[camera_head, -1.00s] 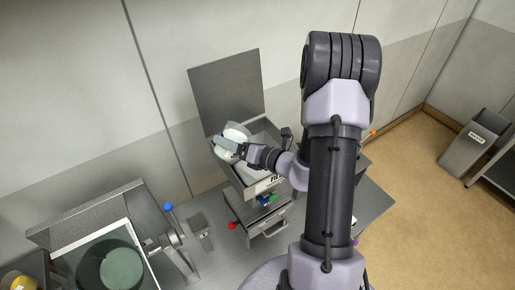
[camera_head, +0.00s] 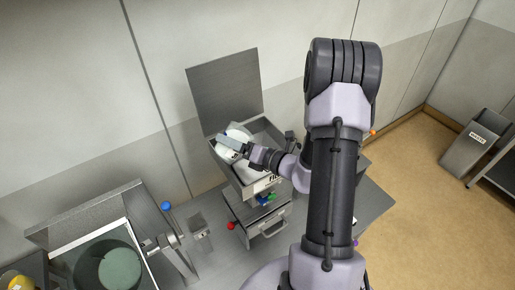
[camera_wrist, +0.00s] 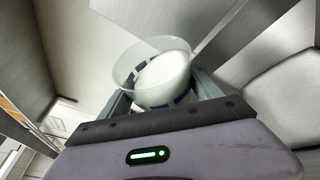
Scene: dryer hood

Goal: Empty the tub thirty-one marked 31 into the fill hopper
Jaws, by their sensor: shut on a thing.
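My gripper (camera_head: 236,147) is shut on a pale, translucent tub (camera_head: 238,135), over the left part of the open fill hopper (camera_head: 268,184). In the wrist view the tub (camera_wrist: 124,68) sits between the two fingers of my gripper (camera_wrist: 162,96). It looks tilted, with white material and dark blue marks showing in it. I cannot read a number on it. The hopper is a grey box whose front label is partly legible, with pale material visible inside. My gripper and the tub hide part of its opening.
The hopper's raised lid (camera_head: 225,90) stands behind it near the wall. A drawer (camera_head: 268,225) and coloured knobs are below its front. A framed unit with a round green disc (camera_head: 120,268) is at lower left. A grey bin (camera_head: 472,145) stands far right.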

